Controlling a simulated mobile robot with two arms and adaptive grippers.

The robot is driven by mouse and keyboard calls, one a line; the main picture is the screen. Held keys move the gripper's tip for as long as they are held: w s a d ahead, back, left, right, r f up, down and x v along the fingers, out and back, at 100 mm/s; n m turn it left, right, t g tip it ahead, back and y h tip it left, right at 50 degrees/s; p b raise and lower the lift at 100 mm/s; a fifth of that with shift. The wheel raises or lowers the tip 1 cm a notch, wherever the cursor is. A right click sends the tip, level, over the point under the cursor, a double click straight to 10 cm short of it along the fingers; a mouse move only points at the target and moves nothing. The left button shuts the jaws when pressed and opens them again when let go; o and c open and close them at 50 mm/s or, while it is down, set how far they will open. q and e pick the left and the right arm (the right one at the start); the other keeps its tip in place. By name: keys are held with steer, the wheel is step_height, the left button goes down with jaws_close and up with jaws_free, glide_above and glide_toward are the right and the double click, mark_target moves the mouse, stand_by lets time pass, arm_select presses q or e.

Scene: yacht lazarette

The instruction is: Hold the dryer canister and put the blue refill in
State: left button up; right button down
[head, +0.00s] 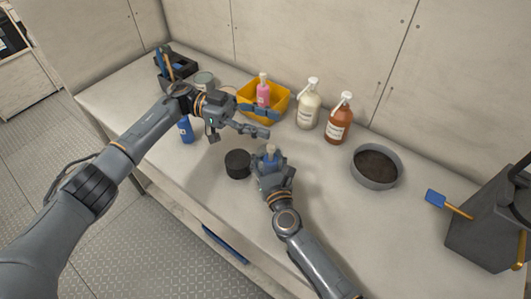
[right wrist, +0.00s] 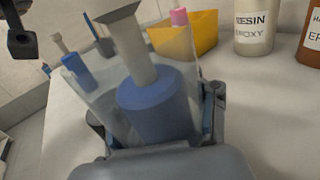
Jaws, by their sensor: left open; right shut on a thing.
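My right gripper (head: 270,174) is shut on the clear dryer canister (right wrist: 185,75), holding it upright just above or on the bench; I cannot tell which. The blue refill (right wrist: 155,105), with a pale stem on top, sits inside the clear walls; its blue body and stem also show in the head view (head: 270,160). How deep it sits is hidden by the gripper. My left gripper (head: 271,123) is open and empty, above and behind the canister; part of it shows in the right wrist view (right wrist: 22,42).
A black round cap (head: 238,164) lies left of the canister. A blue bottle (head: 186,131) stands by my left arm. A yellow bin (head: 277,101), resin bottle (head: 308,108), brown bottle (head: 338,124) and dark-filled bowl (head: 377,167) stand behind.

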arm_select(q)
steer(key=v, duration=0.9)
steer(key=shift+a, duration=0.25)
steer(key=shift+w, duration=0.15)
arm_select(e)
steer(key=shift+c, duration=1.7)
jaws_free()
steer(key=v, duration=1.2)
steer(key=shift+o, duration=1.1)
